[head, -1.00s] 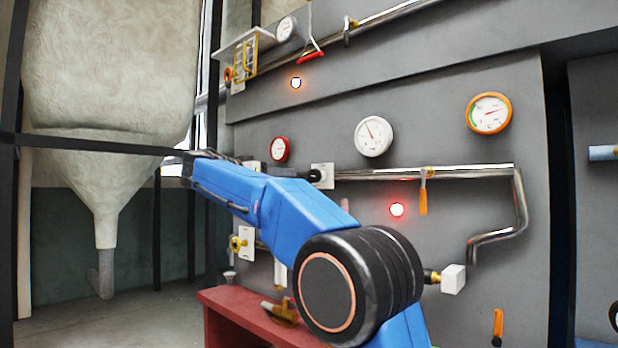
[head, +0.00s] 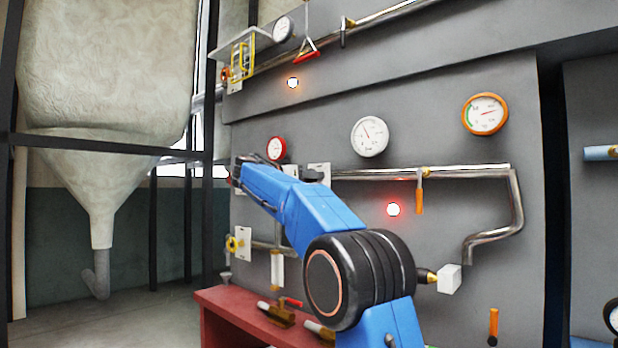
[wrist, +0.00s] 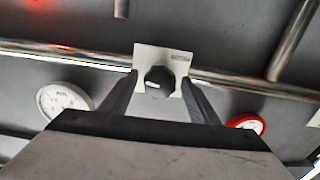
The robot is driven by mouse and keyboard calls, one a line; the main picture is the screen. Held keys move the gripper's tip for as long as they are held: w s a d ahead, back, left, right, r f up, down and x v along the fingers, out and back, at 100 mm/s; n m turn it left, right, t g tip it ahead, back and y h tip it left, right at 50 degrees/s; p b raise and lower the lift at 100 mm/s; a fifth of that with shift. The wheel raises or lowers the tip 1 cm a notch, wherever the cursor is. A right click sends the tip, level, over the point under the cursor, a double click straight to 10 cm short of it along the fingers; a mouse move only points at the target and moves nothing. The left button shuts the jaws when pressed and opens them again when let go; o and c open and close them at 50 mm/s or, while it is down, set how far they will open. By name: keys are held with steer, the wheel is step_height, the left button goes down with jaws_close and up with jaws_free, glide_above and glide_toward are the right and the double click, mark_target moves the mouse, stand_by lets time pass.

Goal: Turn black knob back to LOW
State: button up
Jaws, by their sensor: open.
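The black knob (wrist: 160,82) sits on a white square plate (wrist: 150,53) on the grey panel. A pale mark shows on the left of its face in the wrist view. A small label is near the plate's upper right corner, too small to read. My gripper (wrist: 160,88) is open, with one dark finger on each side of the knob in the picture. I cannot tell whether either finger touches it. In the head view the white plate (head: 322,170) shows just right of my blue arm; my gripper there is mostly hidden behind the arm.
A steel pipe (head: 440,172) runs along the panel beside the plate. A red gauge (head: 276,148), a white gauge (head: 369,136) and an orange gauge (head: 485,114) are nearby. A red lamp (head: 393,210) glows below the pipe. A red bench (head: 235,305) stands below, carrying loose parts.

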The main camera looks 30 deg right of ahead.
steer(key=shift+w+d, duration=0.1)
steer(key=shift+d, duration=0.15)
steer(key=c, duration=1)
steer(key=shift+c, duration=0.2)
